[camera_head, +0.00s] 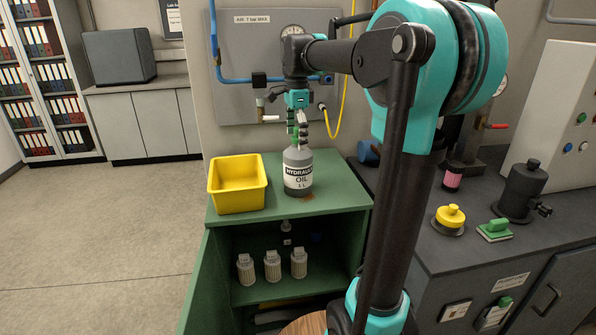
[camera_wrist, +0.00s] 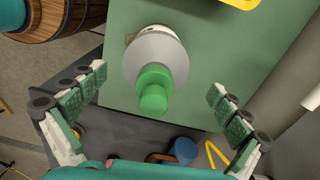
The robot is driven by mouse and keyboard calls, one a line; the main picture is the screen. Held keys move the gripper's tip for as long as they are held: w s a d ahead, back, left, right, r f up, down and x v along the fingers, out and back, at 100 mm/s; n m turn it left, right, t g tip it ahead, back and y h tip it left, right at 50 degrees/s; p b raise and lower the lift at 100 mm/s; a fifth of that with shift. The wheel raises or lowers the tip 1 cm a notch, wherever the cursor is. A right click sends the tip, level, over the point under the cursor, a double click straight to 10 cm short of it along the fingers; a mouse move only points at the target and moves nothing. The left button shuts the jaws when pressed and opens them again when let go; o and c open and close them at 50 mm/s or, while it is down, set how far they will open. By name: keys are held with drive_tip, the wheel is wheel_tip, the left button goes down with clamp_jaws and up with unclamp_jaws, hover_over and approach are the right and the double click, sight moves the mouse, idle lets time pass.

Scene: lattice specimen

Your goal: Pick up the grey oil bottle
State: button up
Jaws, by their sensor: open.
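The grey oil bottle (camera_head: 298,172) stands upright on the green cabinet top (camera_head: 335,188). Its label reads "HYDRAULIC OIL 1 L". My gripper (camera_head: 297,128) is right above it, pointing down, with its fingers around the height of the bottle's neck. In the wrist view the bottle (camera_wrist: 150,58) is seen from above with its green cap (camera_wrist: 153,91) towards me. The open fingers of my gripper (camera_wrist: 155,103) are spread on either side of the cap, with clear gaps. I see no contact with the bottle.
A yellow bin (camera_head: 237,184) stands just left of the bottle. Several white filters (camera_head: 272,266) stand on the shelf below. A wall panel (camera_head: 262,95) with a gauge and hoses is behind. A dark bench (camera_head: 470,248) with a yellow-topped part (camera_head: 450,218) lies right.

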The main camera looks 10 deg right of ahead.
sight(298, 157)
drive_tip(key=shift+s+d+f, duration=0.1)
drive_tip(key=shift+s+f, duration=0.05)
drive_tip(key=shift+f, duration=1.35)
drive_tip(key=shift+s+d+f, duration=0.1)
drive_tip(key=shift+f, duration=1.4)
drive_tip(key=c, duration=1.9)
